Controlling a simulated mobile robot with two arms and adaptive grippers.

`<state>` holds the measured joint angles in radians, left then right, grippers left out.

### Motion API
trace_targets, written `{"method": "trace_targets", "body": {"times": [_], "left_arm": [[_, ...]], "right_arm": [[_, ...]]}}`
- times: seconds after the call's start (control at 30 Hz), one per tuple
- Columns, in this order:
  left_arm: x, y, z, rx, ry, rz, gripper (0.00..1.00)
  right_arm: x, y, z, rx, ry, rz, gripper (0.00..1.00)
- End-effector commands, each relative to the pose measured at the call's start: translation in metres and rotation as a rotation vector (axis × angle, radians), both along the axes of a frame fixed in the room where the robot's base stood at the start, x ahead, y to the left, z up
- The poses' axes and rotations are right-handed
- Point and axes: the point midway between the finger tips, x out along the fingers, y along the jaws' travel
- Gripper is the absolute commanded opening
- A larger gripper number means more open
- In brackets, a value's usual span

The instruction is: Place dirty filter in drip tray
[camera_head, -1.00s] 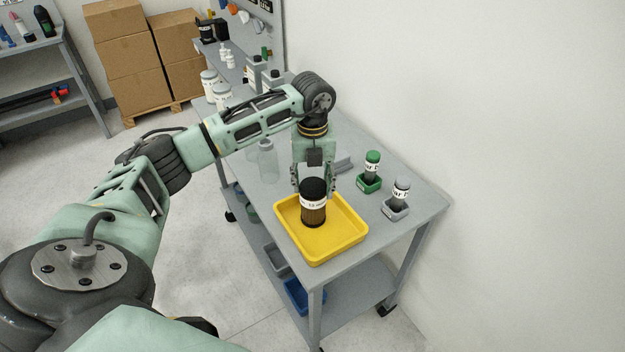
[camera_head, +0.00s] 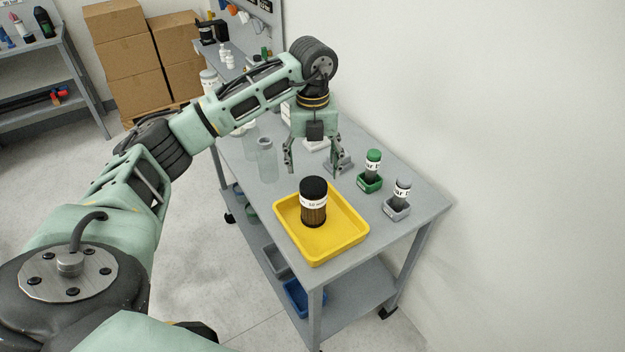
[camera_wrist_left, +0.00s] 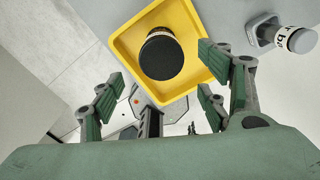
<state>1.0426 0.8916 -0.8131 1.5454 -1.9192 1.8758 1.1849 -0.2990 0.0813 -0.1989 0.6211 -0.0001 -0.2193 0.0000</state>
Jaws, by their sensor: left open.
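The dirty filter (camera_head: 313,206) is a dark brown cylinder with a black cap and a white label band. It stands upright inside the yellow drip tray (camera_head: 350,251), toward the tray's left half. The wrist view shows the filter's black top (camera_wrist_left: 161,57) inside the tray (camera_wrist_left: 119,44). My right gripper is not in view.
A green-capped bottle (camera_head: 373,162) and a grey-capped bottle (camera_head: 401,191) stand in small holders right of the tray. A clear bottle (camera_head: 267,160) stands left of my gripper. The wall borders the cart's right side. Cardboard boxes (camera_head: 130,62) are stacked at the back.

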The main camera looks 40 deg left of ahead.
Motion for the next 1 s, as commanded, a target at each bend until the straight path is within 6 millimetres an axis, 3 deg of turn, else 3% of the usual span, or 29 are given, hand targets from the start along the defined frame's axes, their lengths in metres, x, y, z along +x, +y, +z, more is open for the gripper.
{"method": "trace_targets", "body": {"times": [0.1,0.3,0.77,0.87,0.97,1.0], "left_arm": [[0.001,0.0,0.024,0.0,-0.004,0.0,0.69],[0.0,0.0,0.055,0.001,-0.002,0.001,0.69],[0.0,-0.001,0.063,-0.003,0.0,-0.002,0.69],[0.004,-0.019,0.053,-0.051,-0.015,-0.045,0.69],[0.011,-0.07,0.033,-0.193,-0.058,-0.153,0.69],[0.013,-0.101,0.025,-0.284,-0.087,-0.209,0.69]], "right_arm": [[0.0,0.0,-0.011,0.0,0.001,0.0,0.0],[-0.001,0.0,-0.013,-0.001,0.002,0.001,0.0],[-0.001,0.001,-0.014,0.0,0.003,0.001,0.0],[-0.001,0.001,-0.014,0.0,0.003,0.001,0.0],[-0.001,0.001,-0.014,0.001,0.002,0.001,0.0],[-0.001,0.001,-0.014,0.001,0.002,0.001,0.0]]}}
